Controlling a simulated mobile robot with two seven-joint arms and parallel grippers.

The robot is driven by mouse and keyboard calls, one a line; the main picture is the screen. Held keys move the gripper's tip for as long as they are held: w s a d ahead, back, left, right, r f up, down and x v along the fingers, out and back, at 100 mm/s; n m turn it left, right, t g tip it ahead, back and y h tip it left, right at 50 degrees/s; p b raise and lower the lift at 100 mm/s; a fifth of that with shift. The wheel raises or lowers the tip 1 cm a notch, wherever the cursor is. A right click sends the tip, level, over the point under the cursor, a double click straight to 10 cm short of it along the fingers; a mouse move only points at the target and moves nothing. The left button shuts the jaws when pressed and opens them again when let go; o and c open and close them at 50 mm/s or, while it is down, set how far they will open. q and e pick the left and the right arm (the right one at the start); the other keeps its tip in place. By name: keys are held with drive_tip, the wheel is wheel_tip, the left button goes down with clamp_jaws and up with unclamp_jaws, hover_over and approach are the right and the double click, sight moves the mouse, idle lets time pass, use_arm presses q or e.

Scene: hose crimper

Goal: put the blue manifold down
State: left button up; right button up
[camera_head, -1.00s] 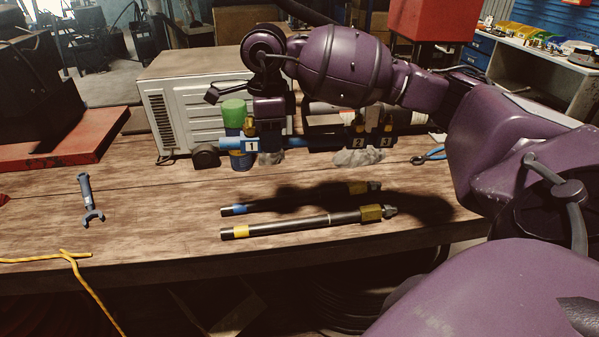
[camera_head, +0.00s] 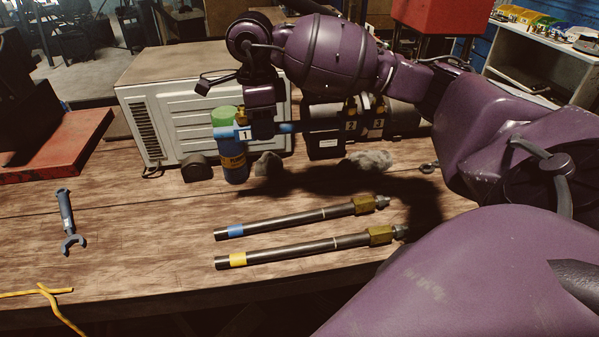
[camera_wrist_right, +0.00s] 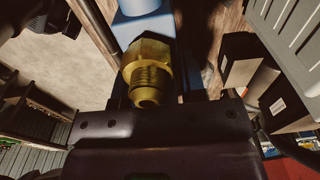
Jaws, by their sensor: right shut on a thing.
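The blue manifold (camera_head: 222,132) is a long bar with number tags 1, 2 and 3 and brass fittings. It is level and held above the table, with its right part in shadow. My right gripper (camera_head: 262,128) is shut on it just right of tag 1; the fingertips are partly hidden. In the right wrist view, the manifold's blue body (camera_wrist_right: 148,28) and a brass threaded fitting (camera_wrist_right: 148,72) show close in front of my gripper. My left gripper is not in view.
Grey rags (camera_head: 370,160) lie below the manifold. A green-capped blue can (camera_head: 233,165) stands behind its left end, near a white metal box (camera_head: 190,110). Two hoses with blue and yellow bands (camera_head: 290,220) lie in front. A wrench (camera_head: 67,220) lies left, with bare wood between.

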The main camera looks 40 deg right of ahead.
hover_over(272, 204)
wheel_tip(272, 204, down, 14)
drive_tip(key=shift+w+a+f+p, duration=0.1)
drive_tip(key=shift+f+p, duration=0.1)
drive_tip(key=shift+p, duration=0.25)
drive_tip(key=shift+f, duration=2.45)
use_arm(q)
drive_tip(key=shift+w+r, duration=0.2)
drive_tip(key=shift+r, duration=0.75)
use_arm(e)
drive_tip(key=shift+f, duration=0.25)
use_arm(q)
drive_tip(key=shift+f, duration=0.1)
use_arm(e)
drive_tip(key=shift+f, duration=0.1)
drive_tip(key=o, duration=0.7)
drive_tip(key=shift+f, duration=0.1)
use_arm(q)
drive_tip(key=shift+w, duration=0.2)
use_arm(e)
drive_tip(key=o, duration=0.4)
drive_tip(key=shift+r, duration=0.2)
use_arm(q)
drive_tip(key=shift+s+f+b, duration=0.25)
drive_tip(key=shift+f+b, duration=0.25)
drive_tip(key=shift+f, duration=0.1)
use_arm(e)
wheel_tip(272, 204, up, 12)
drive_tip(key=shift+w+a, duration=0.15)
drive_tip(key=shift+a, duration=0.2)
